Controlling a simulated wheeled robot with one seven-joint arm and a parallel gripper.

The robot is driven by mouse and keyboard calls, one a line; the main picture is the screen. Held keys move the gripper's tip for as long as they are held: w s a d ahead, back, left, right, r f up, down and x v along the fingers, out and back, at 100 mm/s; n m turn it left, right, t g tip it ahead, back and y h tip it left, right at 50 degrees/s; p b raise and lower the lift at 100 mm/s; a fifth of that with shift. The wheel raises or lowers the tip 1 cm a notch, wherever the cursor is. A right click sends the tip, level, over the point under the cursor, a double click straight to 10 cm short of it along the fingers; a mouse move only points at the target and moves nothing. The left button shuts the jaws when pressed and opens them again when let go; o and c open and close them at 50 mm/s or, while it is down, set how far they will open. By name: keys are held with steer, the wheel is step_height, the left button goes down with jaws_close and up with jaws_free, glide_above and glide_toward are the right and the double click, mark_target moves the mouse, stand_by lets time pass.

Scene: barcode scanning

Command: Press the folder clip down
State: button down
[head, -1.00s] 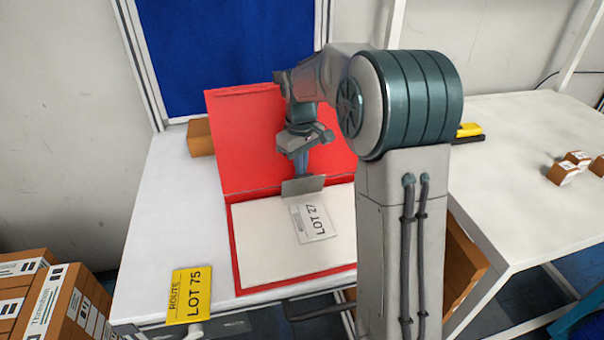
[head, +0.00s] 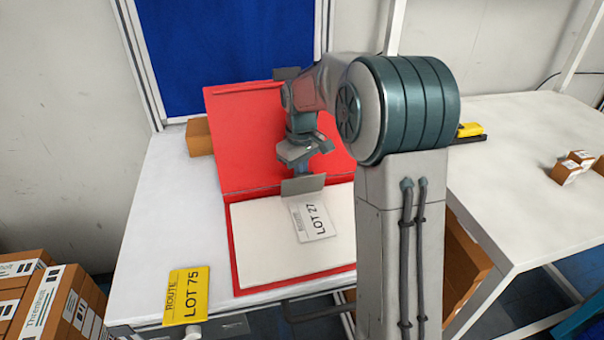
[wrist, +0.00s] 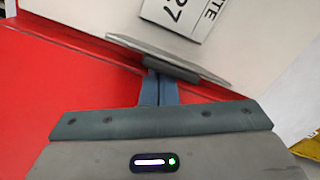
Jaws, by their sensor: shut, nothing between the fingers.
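A red folder (head: 238,150) lies open on the white table, its cover raised at the back. White paper (head: 262,240) and a LOT 27 label (head: 313,221) lie in it. The grey folder clip (head: 303,185) is at the folder's spine, above the top of the paper; I cannot tell its exact tilt. My gripper (head: 303,171) is shut and points down at the clip from behind. In the wrist view the blue fingers (wrist: 160,90) are together and reach the dark bar along the clip (wrist: 190,66); contact itself is hard to tell.
A brown box (head: 200,138) stands behind the folder at left. Stacked cartons (head: 60,305) are on the lower left. The table (head: 165,200) is clear left of the folder.

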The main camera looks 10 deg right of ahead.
steer(key=shift+s+b, duration=0.4)
steer(key=shift+s, duration=0.85)
steer(key=shift+r+p, duration=3.65)
steer(key=shift+r, duration=0.9)
steer(key=s+r+m+t, duration=0.1)
steer(key=s+m, duration=0.2)
steer(key=s, duration=0.9)
steer(key=s+r+m+t, duration=0.1)
steer(key=s+m+t, duration=0.1)
steer(key=s, duration=1)
steer(key=shift+s+r+m+t, duration=0.3)
steer(key=shift+r+m, duration=0.05)
steer(key=shift+m, duration=0.15)
steer(key=shift+r, duration=0.1)
